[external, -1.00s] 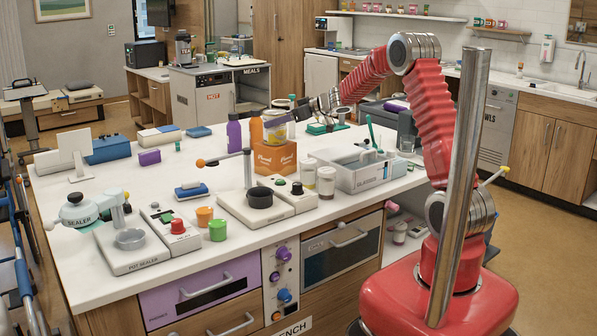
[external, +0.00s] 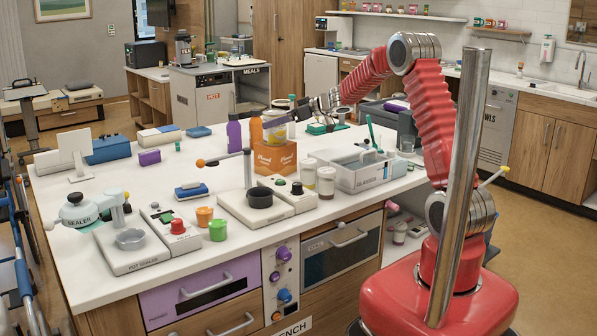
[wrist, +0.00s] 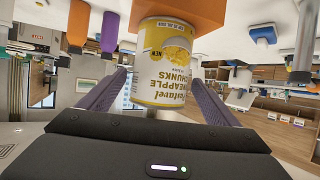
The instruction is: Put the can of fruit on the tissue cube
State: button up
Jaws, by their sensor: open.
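The can of fruit (external: 272,133) is a yellow and white can labelled pineapple chunks. It stands upright on top of the orange tissue cube (external: 275,160) on the counter. In the wrist view, which is upside down, the can (wrist: 166,62) rests against the orange face of the cube (wrist: 205,17). My gripper (external: 279,119) is at the can, with one finger on each side of it. In the wrist view the fingers of my gripper (wrist: 159,78) are spread, with a gap showing beside the can. The can's far side is hidden.
A purple bottle (external: 234,133) and an orange bottle (external: 256,128) stand close to the left of the cube. Two jars (external: 326,182) and a grey caddy (external: 372,174) are to its right. A scale-like device with a black bowl (external: 259,198) is in front. The left-middle counter has free room.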

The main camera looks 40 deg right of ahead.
jog(key=v, duration=1.2)
dwell(0.6)
jog(key=s+d+r+m+t+h, duration=0.1)
jog(key=s+d+r+m+h, duration=0.35)
jog(key=s+r+h, duration=0.55)
jog(key=s+a+f+g+y, duration=0.1)
jog(key=s+a+f, duration=0.3)
jog(key=s, duration=0.5)
jog(key=s+a+f+g+y, duration=0.1)
jog(key=s+a+f+g, duration=0.3)
jog(key=s, duration=0.6)
jog(key=s+a+f+g+y, duration=0.2)
jog(key=s+a+f, duration=0.2)
jog(key=s, duration=0.5)
jog(key=shift+s+a+f+m, duration=0.15)
jog(key=shift+s+f+m, duration=0.1)
jog(key=shift+s+m, duration=0.2)
